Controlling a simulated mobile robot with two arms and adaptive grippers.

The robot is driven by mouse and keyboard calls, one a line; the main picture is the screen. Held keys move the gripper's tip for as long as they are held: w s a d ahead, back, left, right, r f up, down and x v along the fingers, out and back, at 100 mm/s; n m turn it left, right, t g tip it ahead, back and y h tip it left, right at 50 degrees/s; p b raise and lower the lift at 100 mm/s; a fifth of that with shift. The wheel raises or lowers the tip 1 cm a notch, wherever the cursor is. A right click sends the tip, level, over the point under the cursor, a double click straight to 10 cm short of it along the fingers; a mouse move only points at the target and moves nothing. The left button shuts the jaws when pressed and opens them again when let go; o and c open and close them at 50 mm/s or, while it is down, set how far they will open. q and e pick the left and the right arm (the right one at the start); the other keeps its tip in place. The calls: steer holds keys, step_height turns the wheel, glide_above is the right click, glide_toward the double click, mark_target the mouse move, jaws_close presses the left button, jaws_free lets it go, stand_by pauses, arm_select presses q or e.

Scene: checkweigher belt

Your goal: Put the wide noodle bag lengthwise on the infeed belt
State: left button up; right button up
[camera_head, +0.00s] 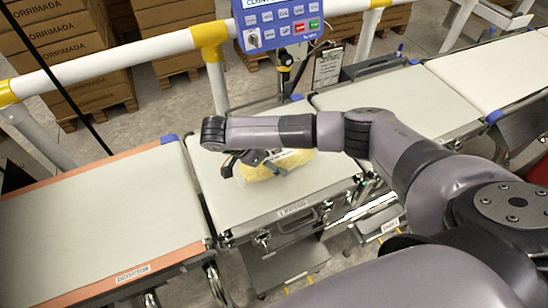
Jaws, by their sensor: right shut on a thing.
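The wide noodle bag (284,161) is a clear bag with yellow contents. In the head view it is over the pale middle belt (254,203), whose front label seems to read infeed. Its long side runs roughly left to right in the picture, slightly tilted. My right gripper (252,165) is shut on the bag near its left part. My right forearm and wrist hide the bag's far side. I cannot tell whether the bag touches the belt or hangs just above it. My left gripper is not in view.
The detector belt (95,222) with orange edges lies left, empty. More pale belts (398,99) continue right, also empty. A white and yellow rail (120,57) with a blue control panel (281,22) runs behind. A clipboard (327,67) and stacked cartons (60,45) stand beyond.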

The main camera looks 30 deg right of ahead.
steer(key=o, duration=1.7)
steer(key=shift+c, duration=0.2)
steer(key=v, duration=1.2)
steer(key=shift+s, duration=0.1)
